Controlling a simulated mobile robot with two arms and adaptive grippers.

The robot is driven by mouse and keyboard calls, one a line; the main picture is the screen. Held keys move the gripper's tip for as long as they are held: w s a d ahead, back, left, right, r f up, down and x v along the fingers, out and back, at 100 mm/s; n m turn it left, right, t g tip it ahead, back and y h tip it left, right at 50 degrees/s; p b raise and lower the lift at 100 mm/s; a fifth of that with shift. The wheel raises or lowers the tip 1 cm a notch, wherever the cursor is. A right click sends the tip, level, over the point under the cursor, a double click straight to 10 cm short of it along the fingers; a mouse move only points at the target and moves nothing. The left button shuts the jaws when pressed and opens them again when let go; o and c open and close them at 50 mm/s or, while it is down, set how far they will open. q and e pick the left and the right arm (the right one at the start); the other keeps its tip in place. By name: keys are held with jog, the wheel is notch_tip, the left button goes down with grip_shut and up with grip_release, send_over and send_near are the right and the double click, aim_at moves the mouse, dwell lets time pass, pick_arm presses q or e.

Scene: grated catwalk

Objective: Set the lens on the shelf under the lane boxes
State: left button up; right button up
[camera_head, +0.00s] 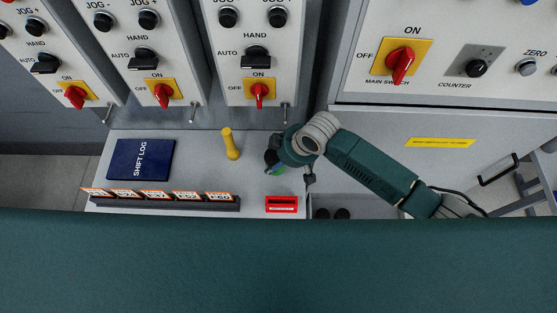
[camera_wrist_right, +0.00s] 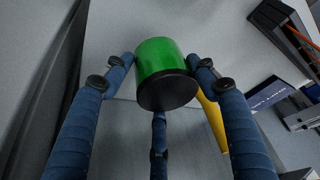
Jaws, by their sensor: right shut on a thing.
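The lens is a short green cylinder (camera_wrist_right: 162,57) with a black end, held between the blue fingers of my right gripper (camera_wrist_right: 163,75) in the right wrist view. In the head view only a small bit of green (camera_head: 279,171) shows beside my right gripper (camera_head: 272,163), mostly hidden by the wrist. The gripper is over the right end of the grey shelf (camera_head: 190,180) under the lane boxes (camera_head: 247,60). I cannot tell whether the lens touches the shelf. My left gripper is not in view.
On the shelf are a blue shift log (camera_head: 141,160), a yellow peg-shaped object (camera_head: 230,145), a dark rack of labelled tags (camera_head: 165,201) and a red tray (camera_head: 282,204). A cabinet with a main switch (camera_head: 402,62) stands at the right. Bare shelf lies between the log and the yellow object.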

notch_tip(320, 180, down, 2)
jog(key=shift+s+d+f, duration=0.1)
jog(key=shift+f, duration=0.15)
jog(key=shift+f, duration=0.1)
jog(key=o, duration=1.2)
jog(key=shift+c, duration=0.2)
jog(key=v, duration=1.2)
